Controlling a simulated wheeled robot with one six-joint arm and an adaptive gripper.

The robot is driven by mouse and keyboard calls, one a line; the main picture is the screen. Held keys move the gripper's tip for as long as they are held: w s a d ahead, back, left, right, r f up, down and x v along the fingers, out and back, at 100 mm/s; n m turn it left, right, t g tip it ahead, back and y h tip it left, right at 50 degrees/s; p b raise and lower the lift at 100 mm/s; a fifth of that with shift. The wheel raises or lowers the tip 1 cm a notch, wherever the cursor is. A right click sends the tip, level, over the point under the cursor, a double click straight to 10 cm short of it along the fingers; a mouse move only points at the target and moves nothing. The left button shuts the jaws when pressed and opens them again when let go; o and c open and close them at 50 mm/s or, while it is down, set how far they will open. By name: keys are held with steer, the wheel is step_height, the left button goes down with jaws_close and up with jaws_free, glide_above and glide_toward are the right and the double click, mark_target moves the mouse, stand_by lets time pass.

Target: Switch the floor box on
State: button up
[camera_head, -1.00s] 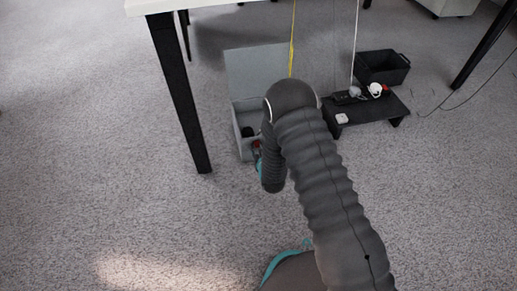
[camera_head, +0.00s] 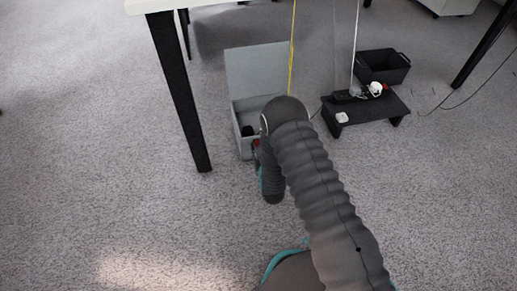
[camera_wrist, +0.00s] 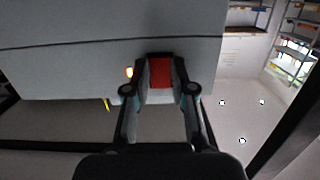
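The floor box (camera_head: 240,111) is a grey box on the carpet with its lid standing up. In the wrist view its grey side (camera_wrist: 60,72) fills the upper left. A red block (camera_wrist: 161,73), which looks like the switch, shows between the fingertips of my gripper (camera_wrist: 161,80). The fingertips are apart, one on each side of the red block; whether they press on it is unclear. In the head view my arm hides the gripper and much of the box's front right.
A table leg (camera_head: 180,95) stands close left of the box. A low black stand (camera_head: 366,110) with small devices and a black crate (camera_head: 383,67) are to the right. A yellow cord (camera_head: 292,45) hangs behind my arm. Carpet at front left is clear.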

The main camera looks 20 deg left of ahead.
steer(key=shift+o, duration=1.4)
steer(key=shift+s, duration=0.1)
steer(key=v, duration=1.1)
steer(key=shift+s+d, duration=0.3)
